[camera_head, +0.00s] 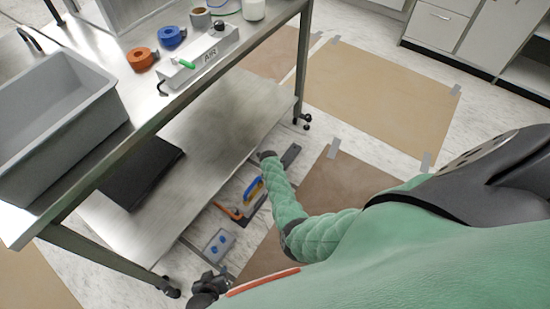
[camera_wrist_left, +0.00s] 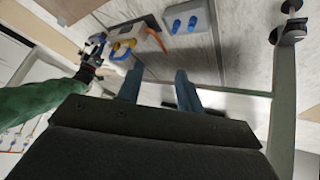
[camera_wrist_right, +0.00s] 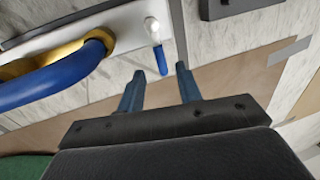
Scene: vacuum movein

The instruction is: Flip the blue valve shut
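In the right wrist view, a thick blue curved pipe (camera_wrist_right: 50,80) runs into a yellow fitting on a white panel (camera_wrist_right: 130,30). A pale knob (camera_wrist_right: 152,26) with a short stem (camera_wrist_right: 160,56) sits beside it. My right gripper (camera_wrist_right: 160,72) is open around the stem's end.
A grey plate with two blue knobs (camera_head: 218,245) lies near the assembly and shows in the left wrist view (camera_wrist_left: 186,20). The metal table (camera_head: 150,125) carries a grey bin (camera_head: 60,110) and an AIR box with a green lever (camera_head: 200,58). Brown sheets (camera_head: 375,95) cover clear floor.

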